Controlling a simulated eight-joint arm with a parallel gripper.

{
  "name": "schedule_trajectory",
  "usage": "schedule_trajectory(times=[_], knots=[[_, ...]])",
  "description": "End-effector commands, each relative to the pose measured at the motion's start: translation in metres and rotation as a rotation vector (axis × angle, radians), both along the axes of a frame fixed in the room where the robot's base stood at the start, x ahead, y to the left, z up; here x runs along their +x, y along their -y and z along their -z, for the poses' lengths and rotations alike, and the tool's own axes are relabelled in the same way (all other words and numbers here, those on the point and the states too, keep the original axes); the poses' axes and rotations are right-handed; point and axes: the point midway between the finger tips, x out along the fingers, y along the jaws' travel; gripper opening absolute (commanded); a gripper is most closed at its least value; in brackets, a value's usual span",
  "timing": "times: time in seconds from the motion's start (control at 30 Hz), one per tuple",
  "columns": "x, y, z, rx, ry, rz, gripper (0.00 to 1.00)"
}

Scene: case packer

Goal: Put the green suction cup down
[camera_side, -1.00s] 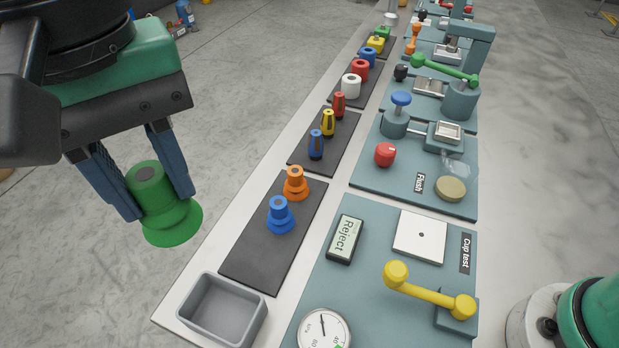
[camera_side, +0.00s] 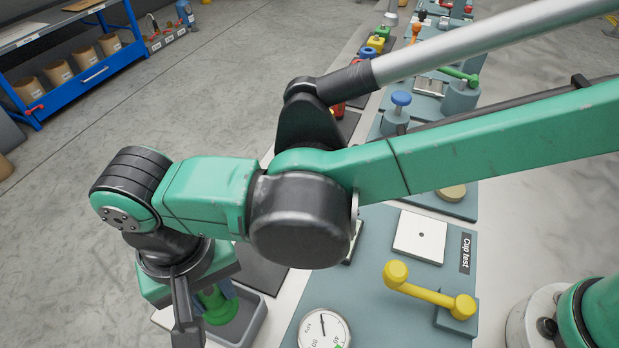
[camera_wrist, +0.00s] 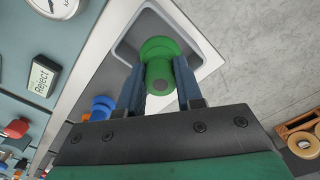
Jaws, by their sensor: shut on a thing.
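My gripper (camera_wrist: 161,90) is shut on the green suction cup (camera_wrist: 159,67), with one blue finger on each side of it. In the wrist view the cup's wide lip points toward the grey bin (camera_wrist: 189,27), and it lies over or inside the bin's opening. In the side view the green suction cup (camera_side: 217,304) shows partly below my gripper, in front of the grey bin (camera_side: 256,325). Whether the cup touches the bin floor cannot be told.
A blue suction cup (camera_wrist: 102,106) stands beside the bin. A pressure gauge (camera_side: 325,328), a yellow lever (camera_side: 428,291) and a white plate (camera_side: 420,237) are on the teal panel. My arm hides the middle of the bench in the side view.

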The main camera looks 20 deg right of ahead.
Motion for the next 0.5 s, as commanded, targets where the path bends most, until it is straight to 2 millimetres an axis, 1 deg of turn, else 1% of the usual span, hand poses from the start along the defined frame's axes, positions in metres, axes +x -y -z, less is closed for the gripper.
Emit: schedule_trajectory(times=[0.1,0.2,0.3,0.5], knots=[[0.0,0.0,0.019,0.0,0.0,0.0,0.0],[0.0,0.0,0.031,0.0,0.0,0.0,0.0],[0.0,0.0,0.034,0.0,0.0,0.0,0.0],[0.0,0.0,0.034,0.0,0.0,0.0,0.0]])
